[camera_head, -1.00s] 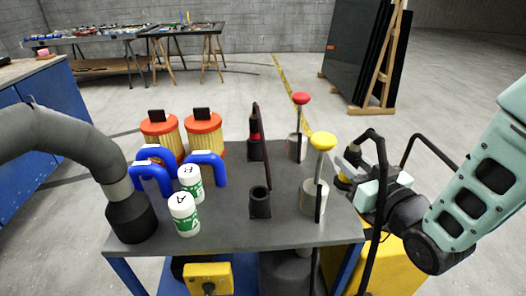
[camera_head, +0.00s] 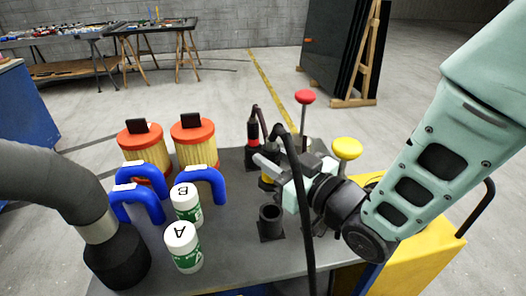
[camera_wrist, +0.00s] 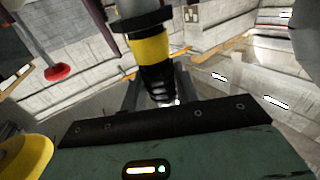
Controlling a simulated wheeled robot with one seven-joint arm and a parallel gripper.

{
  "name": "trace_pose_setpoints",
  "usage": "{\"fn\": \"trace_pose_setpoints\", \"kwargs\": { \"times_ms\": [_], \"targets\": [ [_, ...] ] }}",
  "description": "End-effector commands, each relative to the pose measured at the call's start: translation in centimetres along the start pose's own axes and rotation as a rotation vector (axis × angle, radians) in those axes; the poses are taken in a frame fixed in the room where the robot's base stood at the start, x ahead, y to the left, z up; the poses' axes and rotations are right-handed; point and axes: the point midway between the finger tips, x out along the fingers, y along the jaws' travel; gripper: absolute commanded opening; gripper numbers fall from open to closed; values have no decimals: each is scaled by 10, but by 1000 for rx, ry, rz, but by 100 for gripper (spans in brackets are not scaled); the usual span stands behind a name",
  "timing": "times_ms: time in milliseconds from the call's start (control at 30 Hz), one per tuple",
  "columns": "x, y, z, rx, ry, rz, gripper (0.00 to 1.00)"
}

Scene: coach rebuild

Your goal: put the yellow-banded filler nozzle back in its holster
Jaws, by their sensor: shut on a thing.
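My gripper (camera_head: 270,170) is shut on the yellow-banded nozzle (camera_head: 266,181) above the right half of the table. In the wrist view the nozzle's yellow band (camera_wrist: 152,47) and ribbed black part (camera_wrist: 157,80) show between the fingers. A black hose (camera_head: 303,190) arches over from the nozzle and hangs down in front of my gripper. An empty black holster (camera_head: 271,222) stands open-topped on the table, below and close to the nozzle, which is apart from it. A red-banded nozzle (camera_head: 253,133) sits in another holster (camera_head: 254,157) behind. My gripper partly hides the held nozzle.
A yellow-capped rod (camera_head: 347,148) and a red-capped rod (camera_head: 305,97) stand close on the right. White bottles (camera_head: 183,247), blue curved handles (camera_head: 130,205) and orange-topped filters (camera_head: 193,135) stand left. A thick grey duct (camera_head: 50,185) is at far left. The table (camera_head: 230,265) is clear before the holster.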

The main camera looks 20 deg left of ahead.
Motion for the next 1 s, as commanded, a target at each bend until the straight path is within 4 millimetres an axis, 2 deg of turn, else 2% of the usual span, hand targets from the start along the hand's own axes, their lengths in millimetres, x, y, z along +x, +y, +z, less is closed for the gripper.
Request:
{"fn": "trace_pose_setpoints", "kwargs": {
  "times_ms": [533, 1000],
  "targets": [
    [0, 0, 41, 0, 1, -1, 0],
    [0, 0, 44, 0, 2, 0, 0]
  ]
}}
